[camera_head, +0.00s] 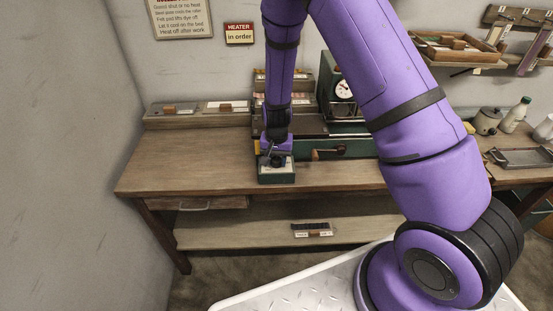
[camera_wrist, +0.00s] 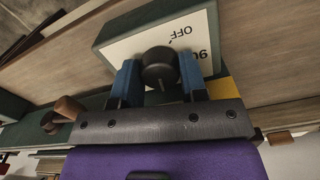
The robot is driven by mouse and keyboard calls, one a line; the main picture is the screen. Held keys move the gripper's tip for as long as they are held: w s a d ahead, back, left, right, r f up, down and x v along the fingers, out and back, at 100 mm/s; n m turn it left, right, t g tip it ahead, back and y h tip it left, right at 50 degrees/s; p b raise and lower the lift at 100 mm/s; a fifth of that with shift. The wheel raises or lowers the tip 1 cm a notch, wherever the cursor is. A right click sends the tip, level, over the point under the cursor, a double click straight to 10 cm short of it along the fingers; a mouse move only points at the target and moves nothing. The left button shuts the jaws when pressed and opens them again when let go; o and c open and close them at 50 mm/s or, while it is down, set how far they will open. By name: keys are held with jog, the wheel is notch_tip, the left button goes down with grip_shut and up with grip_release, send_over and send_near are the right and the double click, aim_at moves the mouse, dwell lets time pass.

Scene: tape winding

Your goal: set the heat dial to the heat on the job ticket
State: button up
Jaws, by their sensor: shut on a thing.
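The heat dial is a black round knob (camera_wrist: 158,62) on the white face of a green box (camera_wrist: 145,22). In the wrist view the face shows "OFF" and "90", upside down; my gripper hides other marks. I cannot tell which mark the knob points to. My gripper (camera_wrist: 159,78) has its blue fingers on either side of the knob, shut on it. In the head view my gripper (camera_head: 277,154) is over the small green box (camera_head: 277,176) at the bench's front edge. I cannot make out which card is the job ticket.
The wooden bench (camera_head: 180,170) is clear left of the box. Behind it stand a green machine with a white gauge (camera_head: 344,89) and a wooden-handled crank (camera_head: 326,154). A "HEATER in order" sign (camera_head: 239,34) hangs on the wall. A dark strip (camera_head: 310,227) lies on the lower shelf.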

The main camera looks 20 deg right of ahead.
aim_at(276, 159)
jog(key=m, duration=1.2)
jog(key=shift+m, duration=0.3)
dwell(0.4)
jog(key=o, duration=0.9)
jog(key=shift+r, duration=0.15)
notch_tip(276, 159, up, 11)
jog(key=shift+f, duration=0.2)
